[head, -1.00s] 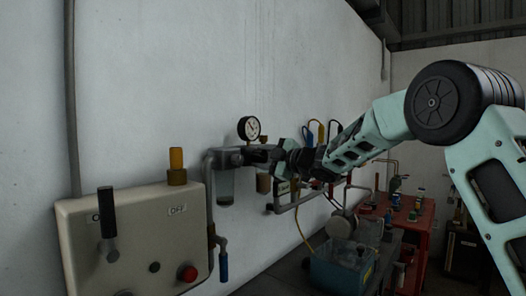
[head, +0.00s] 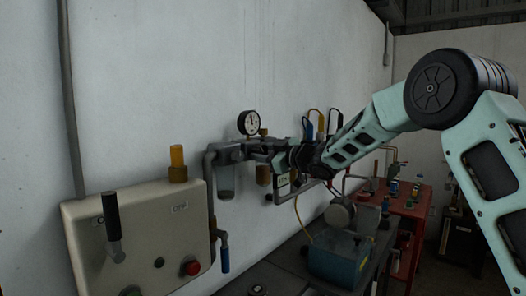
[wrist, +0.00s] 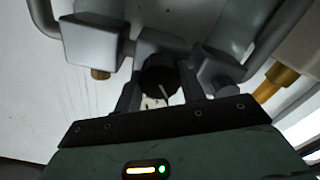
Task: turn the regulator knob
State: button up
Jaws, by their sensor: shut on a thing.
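The regulator knob is a dark round knob with a pale mark line (wrist: 158,76), seen end-on in the wrist view. It sits on the grey regulator body (wrist: 160,42). My gripper (wrist: 160,90) has one finger on each side of the knob and is shut on it. In the head view my gripper (head: 262,156) reaches the regulator assembly (head: 226,155) from the right, and it hides the knob there. A round white pressure gauge (head: 248,123) stands above the regulator. A clear bowl (head: 227,180) hangs below it.
A control box (head: 145,235) with a lever, red button and yellow fitting is at the lower left. Grey pipes (head: 209,180) run beside the regulator. A blue bin (head: 338,262) and a red cart (head: 405,205) stand at the right. The wall above is clear.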

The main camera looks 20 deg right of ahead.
jog(key=shift+f, duration=0.1)
jog(key=o, duration=1)
jog(key=shift+c, duration=0.2)
jog(key=shift+d, duration=0.1)
jog(key=b+v, duration=0.5)
jog(key=v, duration=1.2)
jog(key=shift+s+b, duration=0.2)
jog(key=shift+b, duration=0.2)
